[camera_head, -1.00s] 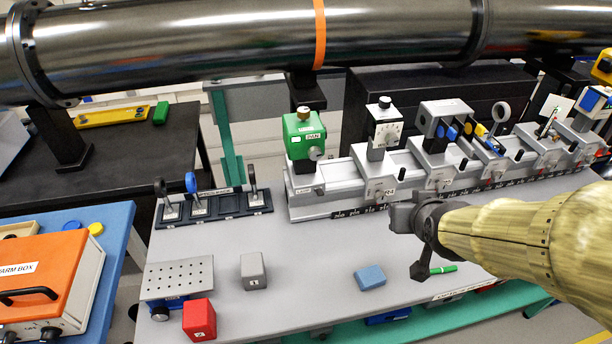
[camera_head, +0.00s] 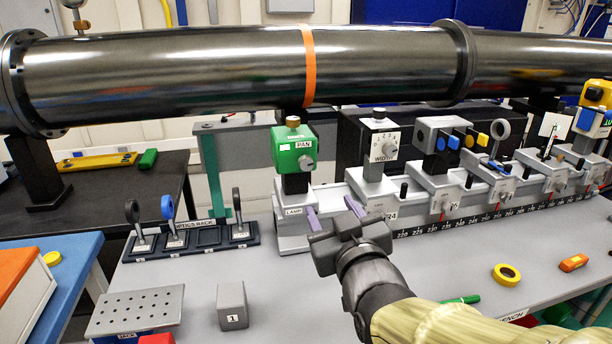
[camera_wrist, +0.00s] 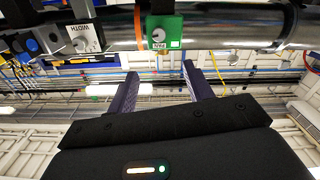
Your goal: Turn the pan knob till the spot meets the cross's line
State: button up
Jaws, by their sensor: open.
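The green lamp box (camera_head: 294,148) labelled PAN stands at the left end of the rail, below the big pipe. Its grey pan knob (camera_head: 306,162) is on the front face and also shows in the wrist view (camera_wrist: 158,35), where the picture is upside down. My gripper (camera_head: 334,211) is open and empty, its purple fingers pointing toward the lamp post, below and apart from the knob. In the wrist view the fingers (camera_wrist: 160,75) point toward the green box. A white card (camera_head: 554,124) stands far right on the rail; no spot or cross can be made out.
The WIDTH unit (camera_head: 383,145) stands right of the lamp, with further mounts along the rail. The dark pipe (camera_head: 180,75) runs overhead. The optics rack (camera_head: 190,243) lies left. A grey block (camera_head: 232,305), yellow tape roll (camera_head: 507,275) and green pen (camera_head: 460,300) lie on the bench.

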jog(key=shift+w+r, duration=0.1)
jog(key=p, duration=1.1)
send_near(307, 163)
jog(key=shift+s+r, duration=0.25)
jog(key=shift+s, duration=0.15)
jog(key=p, duration=0.5)
jog(key=shift+w, duration=0.3)
jog(key=p+x, duration=0.1)
jog(key=x, duration=0.3)
jog(key=p+x, duration=0.2)
jog(key=x, duration=0.3)
jog(key=shift+f, duration=0.25)
jog(key=shift+s, duration=0.1)
jog(key=shift+c, duration=0.4)
